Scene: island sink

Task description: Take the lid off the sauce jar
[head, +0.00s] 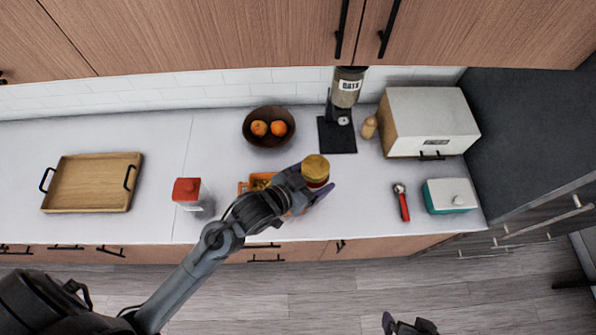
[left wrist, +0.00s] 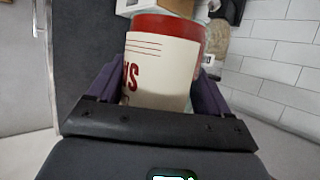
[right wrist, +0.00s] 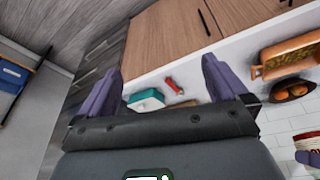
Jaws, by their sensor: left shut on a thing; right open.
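The sauce jar (head: 315,170) has a gold-yellow lid on top and red below it in the head view. My left gripper (head: 312,188) is shut around the jar's body, with the lid clear above the fingers. In the left wrist view the jar (left wrist: 160,65) shows a cream label with red lettering and a red band, between both purple fingers; the lid cannot be made out there. The jar's lower part is hidden in the head view. My right gripper (right wrist: 160,85) is open and empty. In the head view it (head: 410,325) is over the floor, away from the counter.
An orange tray (head: 243,187) is partly hidden behind my left gripper. A red-topped container (head: 187,190), wooden tray (head: 92,182), fruit bowl (head: 252,131), coffee grinder (head: 340,140), bread box (head: 430,120), red-handled tool (head: 404,208) and teal box (head: 450,195) stand around.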

